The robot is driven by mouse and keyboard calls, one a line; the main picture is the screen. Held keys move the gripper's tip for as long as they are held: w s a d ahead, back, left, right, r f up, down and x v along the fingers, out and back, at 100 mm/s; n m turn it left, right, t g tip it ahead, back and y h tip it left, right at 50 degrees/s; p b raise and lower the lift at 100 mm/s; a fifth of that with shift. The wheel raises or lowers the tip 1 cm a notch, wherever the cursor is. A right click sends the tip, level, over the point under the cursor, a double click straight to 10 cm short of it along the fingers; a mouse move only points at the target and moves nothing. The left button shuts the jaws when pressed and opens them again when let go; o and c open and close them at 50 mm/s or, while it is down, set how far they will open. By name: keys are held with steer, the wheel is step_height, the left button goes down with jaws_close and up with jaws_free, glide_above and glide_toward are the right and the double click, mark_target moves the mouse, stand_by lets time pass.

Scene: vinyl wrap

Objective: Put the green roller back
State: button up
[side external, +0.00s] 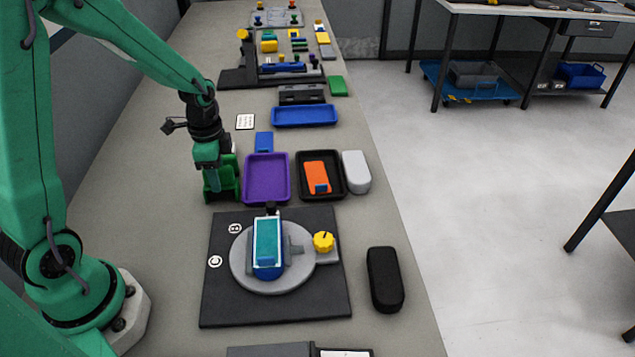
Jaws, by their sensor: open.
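My gripper (209,178) points down at the left of the bench, over a dark green holder-like object (229,179). The jaws are open, and their tips are partly lost against the green. I cannot tell whether they touch it. The green roller cannot be made out separately here; it may be part of this green object or hidden by my gripper. The object stands just left of the purple tray.
The purple tray (246,180) looks empty. A black tray (340,187) holds an orange tool (316,173). In front, a round grey turntable (243,270) with a teal-faced piece (267,238) sits on a dark mat (331,305). A black case (384,280) lies right.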

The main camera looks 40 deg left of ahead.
step_height(320, 180, up, 12)
steer(key=shift+f, duration=0.2)
steer(key=shift+a, duration=0.1)
stand_by(0.7)
steer(key=s+d+r+n+t, duration=0.2)
steer(key=s+d+r+n, duration=0.1)
steer(key=s, duration=0.3)
steer(key=s+d+r+n+t, duration=0.3)
steer(key=s+d+r+n, duration=0.1)
steer(key=s+r+n, duration=0.1)
steer(key=shift+s+d+n+t, duration=0.3)
steer(key=shift+s+n, duration=0.2)
steer(key=shift+s, duration=0.2)
stand_by(0.9)
